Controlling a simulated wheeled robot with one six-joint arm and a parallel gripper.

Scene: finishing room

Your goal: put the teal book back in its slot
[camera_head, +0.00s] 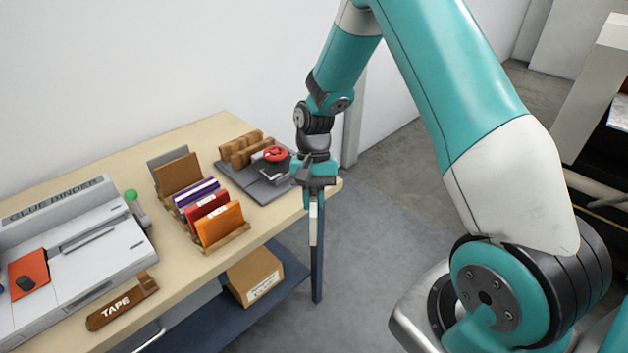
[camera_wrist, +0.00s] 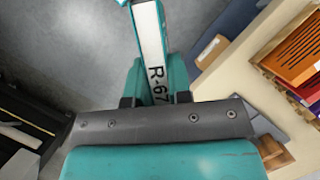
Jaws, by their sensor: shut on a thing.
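My gripper (camera_head: 314,182) is shut on the teal book, which hangs upright below it, off the table's right end and over the floor. The book's white spine label (camera_head: 313,225) faces the head camera; in the wrist view the teal book (camera_wrist: 152,50) shows "R-67" between my fingers (camera_wrist: 157,88). The wooden book rack (camera_head: 238,242) stands on the table to the left, apart from the book. It holds an orange book (camera_head: 220,225), a red book (camera_head: 207,212), purple-and-white books (camera_head: 196,194) and a brown panel (camera_head: 177,176). The teal book's slot cannot be made out clearly.
A dark tray (camera_head: 232,178) with wooden blocks (camera_head: 240,150) and a red ring (camera_head: 276,154) lies near the table's right end. A glue binder (camera_head: 75,255) and a tape holder (camera_head: 122,302) stand left. A cardboard box (camera_head: 254,275) sits on the lower shelf.

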